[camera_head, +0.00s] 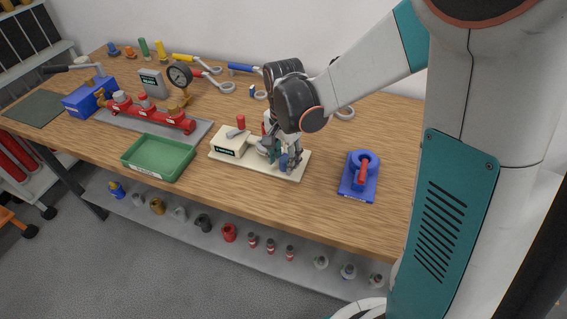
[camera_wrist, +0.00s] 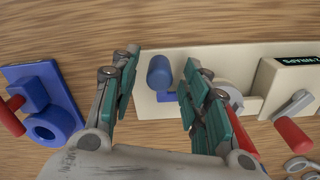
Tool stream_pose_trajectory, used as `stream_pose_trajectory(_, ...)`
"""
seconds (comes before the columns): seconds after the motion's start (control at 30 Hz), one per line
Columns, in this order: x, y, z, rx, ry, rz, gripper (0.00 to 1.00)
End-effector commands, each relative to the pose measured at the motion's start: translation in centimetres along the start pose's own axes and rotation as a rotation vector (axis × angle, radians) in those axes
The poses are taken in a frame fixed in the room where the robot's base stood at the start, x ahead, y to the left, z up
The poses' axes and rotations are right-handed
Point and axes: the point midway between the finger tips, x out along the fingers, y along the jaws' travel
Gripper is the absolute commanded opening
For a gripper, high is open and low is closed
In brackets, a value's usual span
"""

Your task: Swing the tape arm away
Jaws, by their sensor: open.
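A cream baseboard (camera_head: 298,171) lies on the bench and carries a box with a dark label (camera_head: 229,146). In the wrist view, a blue upright knob (camera_wrist: 160,72) stands on the board (camera_wrist: 148,105), with a small blue piece just below it. A pale round part (camera_wrist: 232,94), perhaps the tape roll, is partly hidden behind the right finger. I cannot tell how the tape arm joins it. My gripper (camera_wrist: 160,62) is open, its teal-padded fingers on either side of the blue knob with gaps. In the head view my gripper (camera_head: 278,155) is low over the board's right half.
A crank with a red handle (camera_wrist: 293,135) sits beside the labelled box. A blue block with a red handle (camera_head: 361,176) stands right of the board. A green tray (camera_head: 158,158) and red manifold (camera_head: 150,112) are left. Bench is clear between board and blue block.

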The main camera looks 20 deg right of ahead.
Motion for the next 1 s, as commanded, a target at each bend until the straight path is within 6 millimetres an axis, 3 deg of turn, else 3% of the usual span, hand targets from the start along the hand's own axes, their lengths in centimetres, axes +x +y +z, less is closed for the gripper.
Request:
stream_pose_trajectory(0.13,1.04,0.01,0.0,0.0,0.0,0.0,0.42)
stream_pose_trajectory(0.43,1.18,0.02,0.01,0.0,0.0,0.0,0.42)
stream_pose_trajectory(0.47,1.17,0.02,0.01,0.0,0.0,0.0,0.4)
stream_pose_trajectory(0.63,1.17,0.02,0.01,0.0,0.0,0.0,0.01)
stream_pose_trajectory(1.0,1.16,0.17,-0.05,-0.028,0.0,0.0,0.0)
